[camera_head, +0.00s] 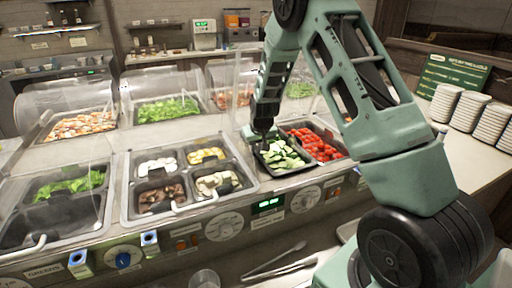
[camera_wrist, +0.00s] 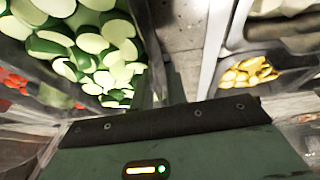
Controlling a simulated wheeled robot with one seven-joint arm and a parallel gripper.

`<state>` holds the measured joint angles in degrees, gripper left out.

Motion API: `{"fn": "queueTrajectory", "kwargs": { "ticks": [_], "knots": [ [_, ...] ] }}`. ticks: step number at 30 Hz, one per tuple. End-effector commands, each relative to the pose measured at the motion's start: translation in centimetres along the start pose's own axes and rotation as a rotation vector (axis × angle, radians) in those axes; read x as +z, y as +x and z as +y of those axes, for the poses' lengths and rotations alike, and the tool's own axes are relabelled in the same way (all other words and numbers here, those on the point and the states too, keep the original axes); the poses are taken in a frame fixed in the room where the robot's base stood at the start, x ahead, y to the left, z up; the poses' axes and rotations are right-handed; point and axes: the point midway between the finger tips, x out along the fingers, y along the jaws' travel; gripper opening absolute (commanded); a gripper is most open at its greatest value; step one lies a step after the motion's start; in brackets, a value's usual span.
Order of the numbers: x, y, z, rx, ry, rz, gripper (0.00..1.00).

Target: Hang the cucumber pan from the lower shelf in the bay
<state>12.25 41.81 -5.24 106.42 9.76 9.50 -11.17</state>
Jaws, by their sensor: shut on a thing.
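The cucumber pan (camera_head: 281,168) is a small black pan of sliced cucumber, just left of the red tomato pan (camera_head: 318,146) in the right-hand bay. My gripper (camera_head: 262,141) comes down from above and is shut on the pan's left side wall. In the wrist view the cucumber slices (camera_wrist: 85,45) fill the upper left, with the pan wall (camera_wrist: 153,45) running down to my gripper (camera_wrist: 160,98). The fingertips are mostly hidden there. I cannot tell whether the pan hangs by its rim or is held slightly above; the bay's lower shelf is hidden beneath it.
A steel frame (camera_head: 127,203) of several small topping pans stands left of the bay. A clear sneeze guard (camera_head: 240,85) rises behind. Tongs (camera_head: 280,269) lie on the front ledge. Stacked plates (camera_head: 467,108) stand on the right counter.

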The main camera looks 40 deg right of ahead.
Motion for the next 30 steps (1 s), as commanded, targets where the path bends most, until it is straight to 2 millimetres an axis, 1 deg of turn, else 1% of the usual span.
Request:
{"fn": "queueTrajectory", "kwargs": {
  "ticks": [15, 30],
  "knots": [
    [-0.09, 0.15, 0.02, 0.001, -0.001, 0.005, 0.00],
    [0.39, 0.78, -0.05, 0.000, -0.001, 0.002, 0.00]
  ]
}}
